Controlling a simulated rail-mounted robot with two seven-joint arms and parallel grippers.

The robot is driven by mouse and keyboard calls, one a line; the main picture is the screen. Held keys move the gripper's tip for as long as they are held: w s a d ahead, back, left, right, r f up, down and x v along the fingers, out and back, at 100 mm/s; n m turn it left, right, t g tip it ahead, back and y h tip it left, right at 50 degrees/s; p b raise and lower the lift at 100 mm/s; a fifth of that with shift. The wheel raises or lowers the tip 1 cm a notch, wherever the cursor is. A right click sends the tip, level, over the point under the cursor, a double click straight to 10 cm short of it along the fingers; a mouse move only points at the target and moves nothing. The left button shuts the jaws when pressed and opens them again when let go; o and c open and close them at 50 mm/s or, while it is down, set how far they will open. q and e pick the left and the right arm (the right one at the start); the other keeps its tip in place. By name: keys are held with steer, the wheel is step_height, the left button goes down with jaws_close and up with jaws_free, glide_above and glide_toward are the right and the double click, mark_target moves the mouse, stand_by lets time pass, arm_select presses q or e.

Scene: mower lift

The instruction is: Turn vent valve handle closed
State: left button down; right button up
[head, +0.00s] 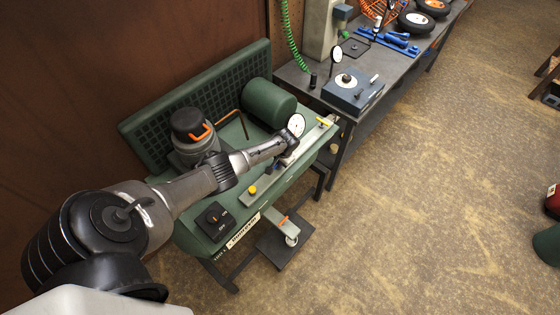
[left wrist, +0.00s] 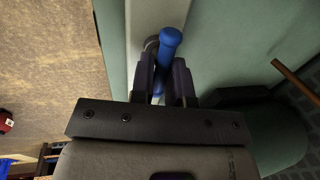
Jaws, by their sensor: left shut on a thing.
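The vent valve handle appears as a blue rounded lever (left wrist: 171,38) in the left wrist view. It stands out from a pale strip on the green bench. My left gripper (left wrist: 162,77) has its two dark fingers shut around the blue handle, with the rounded end showing beyond the fingertips. In the head view my left gripper (head: 287,158) reaches down to the green bench (head: 205,247), just below a white dial gauge (head: 296,125). The handle is hidden there by the gripper and arm. My right gripper is in neither view.
A green cylinder (head: 269,102) and a dark-capped motor with an orange handle (head: 189,122) stand behind my arm. A yellow knob (head: 253,190), a yellow lever (head: 325,120) and a black switch box (head: 214,221) sit along the bench. Open floor (head: 430,190) lies to the right.

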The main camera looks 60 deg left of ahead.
arm_select(q)
steer(key=shift+s+f, duration=0.1)
steer(key=shift+f, duration=0.05)
steer(key=c, duration=1.1)
jaws_free()
steer(key=shift+c, duration=0.2)
steer(key=shift+r, duration=0.25)
steer(key=shift+r+p, duration=0.3)
steer(key=shift+r, duration=0.05)
step_height(320, 180, up, 12)
steer(key=d+p, duration=0.2)
steer(key=shift+w+d+r, duration=0.25)
steer(key=shift+w, duration=0.2)
